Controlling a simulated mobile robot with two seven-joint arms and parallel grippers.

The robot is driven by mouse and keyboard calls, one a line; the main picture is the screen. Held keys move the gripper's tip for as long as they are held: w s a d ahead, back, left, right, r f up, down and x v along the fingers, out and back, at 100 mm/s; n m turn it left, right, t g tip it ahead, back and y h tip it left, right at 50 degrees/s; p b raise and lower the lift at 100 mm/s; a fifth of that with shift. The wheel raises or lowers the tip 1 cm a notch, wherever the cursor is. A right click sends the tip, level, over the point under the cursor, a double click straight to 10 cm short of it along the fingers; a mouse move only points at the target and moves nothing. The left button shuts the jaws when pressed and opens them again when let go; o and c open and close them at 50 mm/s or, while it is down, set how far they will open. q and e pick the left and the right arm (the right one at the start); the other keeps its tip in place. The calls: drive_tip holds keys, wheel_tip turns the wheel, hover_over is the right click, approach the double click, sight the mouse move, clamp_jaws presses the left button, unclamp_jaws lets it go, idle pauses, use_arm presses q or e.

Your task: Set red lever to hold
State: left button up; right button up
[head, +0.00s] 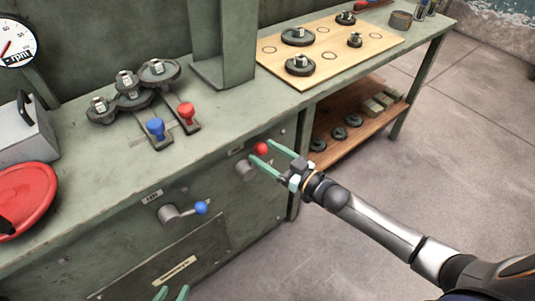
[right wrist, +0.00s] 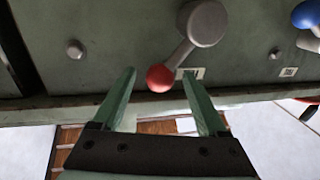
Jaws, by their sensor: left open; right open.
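The red lever on the bench's front panel has a grey hub (head: 245,170) and a red ball (head: 261,149). Its arm points up and to the right from the hub in the head view. In the right wrist view the red ball (right wrist: 160,78) shows between the tips of my open right gripper (head: 261,152), with gaps on both sides; contact is not visible. A small pale label (right wrist: 196,73) sits beside the ball; its text is unreadable. My left gripper (head: 171,294) is open and empty at the bottom edge of the head view.
A blue-balled lever (head: 201,207) is on the same panel, lower left. On the bench top stand blue (head: 155,127) and red (head: 186,112) knobs by several gears, a red dish (head: 40,190) and a wooden board (head: 330,60). The floor at right is clear.

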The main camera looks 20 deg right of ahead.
clamp_jaws()
idle(0.6)
idle(0.8)
